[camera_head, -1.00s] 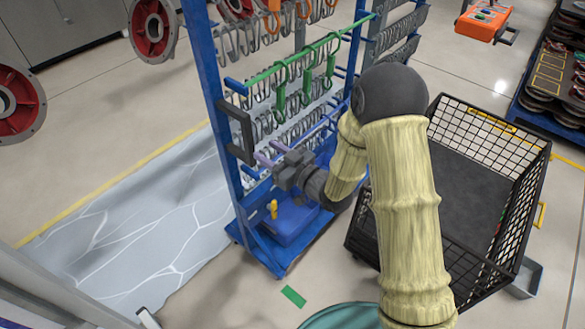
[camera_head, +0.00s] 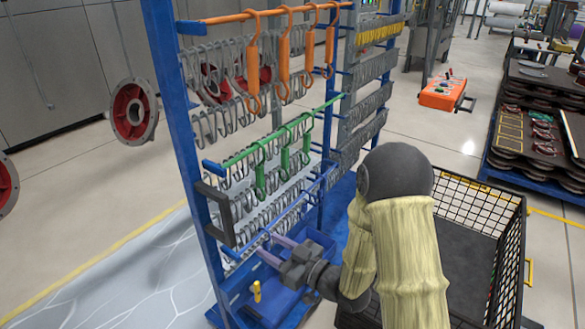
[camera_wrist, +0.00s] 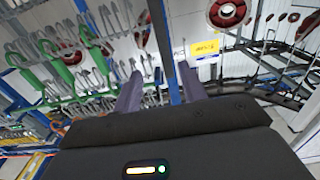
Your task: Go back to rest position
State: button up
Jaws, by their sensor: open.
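My gripper (camera_head: 268,246) is in front of the lower part of the blue hook rack (camera_head: 177,115). Its two purple-grey fingers are apart with nothing seen between them. The fingers also show in the wrist view (camera_wrist: 160,92), pointing toward the rack. Orange hooks (camera_head: 283,60) hang on the top bar of the rack and green hooks (camera_head: 285,157) hang on the green bar below it. Rows of grey metal hooks (camera_head: 220,120) hang between and below these. Whether a fingertip touches the rack cannot be told.
A black mesh crate (camera_head: 510,250) stands right of my arm. A blue bin (camera_head: 275,290) sits at the rack's foot. The grey floor at left is clear.

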jog(key=w+d+f+m+h, duration=0.2)
jog(key=w+d+m+h, duration=0.1)
jog(key=d+h, duration=0.65)
jog(key=s+d+m+g+h, duration=0.2)
jog(key=s+d+m+h, duration=0.35)
jog(key=d, duration=0.55)
jog(key=s+d+r+m+g, duration=0.25)
jog(key=s+m+g, duration=0.2)
jog(key=s, duration=0.65)
notch_tip(320, 180, up, 13)
jog(key=n+p, duration=0.1)
jog(key=p, duration=1.2)
jog(key=shift+w+d+r+p, duration=0.15)
jog(key=shift+w+d+p, duration=0.2)
jog(key=shift+d, duration=0.1)
jog(key=shift+c, duration=0.6)
